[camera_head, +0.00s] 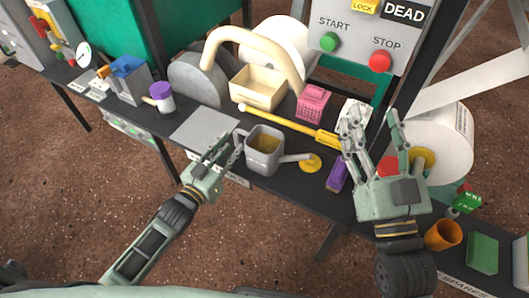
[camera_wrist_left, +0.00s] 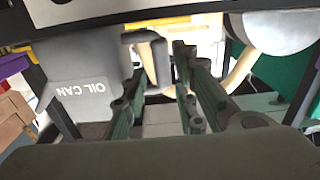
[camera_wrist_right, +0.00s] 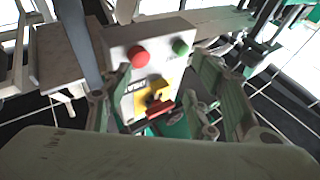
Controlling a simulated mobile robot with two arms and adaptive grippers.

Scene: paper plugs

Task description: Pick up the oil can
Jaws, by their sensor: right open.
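The oil can (camera_head: 264,153) is a grey square can with a yellowish inside, a spout to the right and a handle to the left. It stands upright on the dark bench. In the left wrist view its labelled side (camera_wrist_left: 85,85) is on the left. My left gripper (camera_head: 225,147) is at the handle. In the left wrist view its fingers (camera_wrist_left: 158,88) lie on either side of the handle (camera_wrist_left: 160,60); firm contact is not clear. My right gripper (camera_head: 370,130) is open and empty, raised in front of the bench's right part.
A grey plate (camera_head: 203,130) lies left of the can, with a purple-lidded pot (camera_head: 161,97) beyond. A yellow-handled tool (camera_head: 285,122), a pink basket (camera_head: 314,103) and a cream bin (camera_head: 257,88) are behind it. A purple item (camera_head: 337,176) lies to the right. The START/STOP panel (camera_head: 355,40) rises behind.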

